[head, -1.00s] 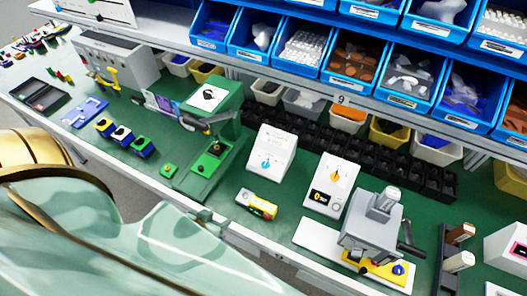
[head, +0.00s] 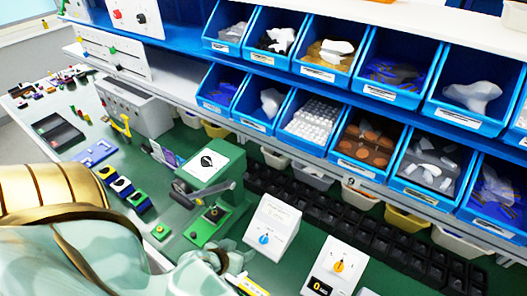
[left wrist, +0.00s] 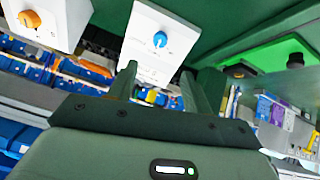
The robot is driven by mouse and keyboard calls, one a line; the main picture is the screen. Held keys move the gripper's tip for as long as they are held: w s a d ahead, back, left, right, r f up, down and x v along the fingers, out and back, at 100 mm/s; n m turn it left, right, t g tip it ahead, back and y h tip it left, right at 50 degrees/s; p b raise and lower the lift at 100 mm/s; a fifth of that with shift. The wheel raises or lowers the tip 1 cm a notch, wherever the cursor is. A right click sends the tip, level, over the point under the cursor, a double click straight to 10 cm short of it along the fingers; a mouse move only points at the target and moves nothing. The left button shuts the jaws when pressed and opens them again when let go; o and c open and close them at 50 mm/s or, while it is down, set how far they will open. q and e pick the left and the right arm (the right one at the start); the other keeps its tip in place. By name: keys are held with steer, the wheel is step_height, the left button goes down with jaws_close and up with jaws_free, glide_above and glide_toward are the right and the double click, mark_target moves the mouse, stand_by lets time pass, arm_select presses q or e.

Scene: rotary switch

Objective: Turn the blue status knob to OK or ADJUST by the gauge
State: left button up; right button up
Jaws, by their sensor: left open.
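The blue knob (head: 264,239) sits on the sloped face of a white box (head: 280,216) on the green bench. Markings around the knob are too small to read. In the left wrist view the blue knob (left wrist: 160,40) shows just beyond my fingertips, on its white panel (left wrist: 178,22). My left gripper (head: 236,262) is just left of and below this box in the head view. In the left wrist view its two fingers (left wrist: 160,78) are apart with nothing between them, and seem not to touch the knob. My right gripper is out of view.
A second white box with an orange knob (head: 339,266) and a small dark display stands to the right. Black bins (head: 330,217) line the back, under shelves of blue bins (head: 310,120).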

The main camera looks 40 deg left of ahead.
mark_target(262, 240)
arm_select(q)
steer(key=b+x, duration=0.3)
steer(key=x, duration=1.1)
steer(key=shift+b, duration=0.4)
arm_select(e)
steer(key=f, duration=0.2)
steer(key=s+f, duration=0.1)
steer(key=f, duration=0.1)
arm_select(q)
steer(key=shift+c, duration=0.3)
steer(key=shift+s, duration=0.1)
steer(key=c, duration=0.9)
